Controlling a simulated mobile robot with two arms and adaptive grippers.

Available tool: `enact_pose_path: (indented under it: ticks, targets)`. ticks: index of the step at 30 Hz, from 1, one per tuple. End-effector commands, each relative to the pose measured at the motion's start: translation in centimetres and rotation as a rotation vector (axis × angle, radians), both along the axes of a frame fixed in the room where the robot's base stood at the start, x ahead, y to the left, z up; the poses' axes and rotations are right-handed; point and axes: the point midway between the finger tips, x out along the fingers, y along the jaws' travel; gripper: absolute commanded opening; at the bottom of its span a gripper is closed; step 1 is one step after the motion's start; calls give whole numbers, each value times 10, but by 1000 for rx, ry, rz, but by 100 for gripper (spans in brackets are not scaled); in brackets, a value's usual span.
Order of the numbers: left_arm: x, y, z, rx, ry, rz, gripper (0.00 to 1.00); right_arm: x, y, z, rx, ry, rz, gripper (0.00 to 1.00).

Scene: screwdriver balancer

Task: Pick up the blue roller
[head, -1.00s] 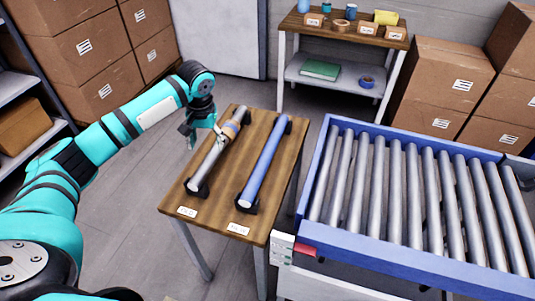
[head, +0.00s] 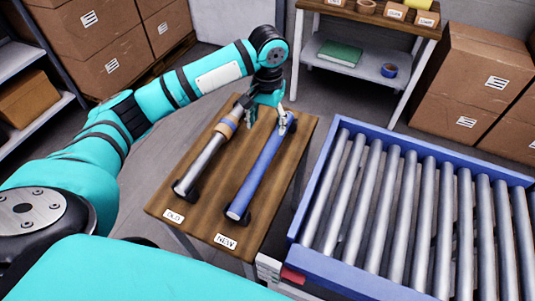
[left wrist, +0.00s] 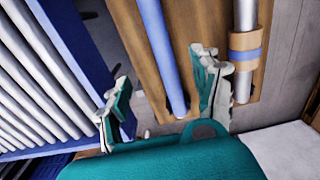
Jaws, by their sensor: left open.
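The blue roller (head: 258,170) lies on black holders on the wooden table (head: 205,230), at the side with the "NEW" label (head: 225,241). A grey roller (head: 205,160) with a tan and blue band lies to its left, by the "OLD" label (head: 173,216). My left gripper (head: 271,112) is open at the far end of the blue roller. In the left wrist view the blue roller (left wrist: 159,45) runs between the spread fingers of the left gripper (left wrist: 160,80); I cannot tell whether they touch it. My right gripper is not in view.
A blue-framed roller conveyor (head: 400,200) stands close to the table's right. A shelf table (head: 345,60) with a green book (head: 340,52) and a blue tape roll (head: 389,70) stands behind. Cardboard boxes (head: 470,85) are stacked at back left and right.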

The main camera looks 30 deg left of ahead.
Motion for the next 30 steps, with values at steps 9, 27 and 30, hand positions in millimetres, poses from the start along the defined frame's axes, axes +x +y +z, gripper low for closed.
enact_pose_path:
  ticks: [9,27,30]
  targets:
    - [-1,2,-68,1,2,2,65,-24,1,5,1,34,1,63]
    - [-4,4,-135,1,1,2,65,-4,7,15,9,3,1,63]
    - [-4,4,-142,0,-1,0,65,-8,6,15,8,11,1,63]
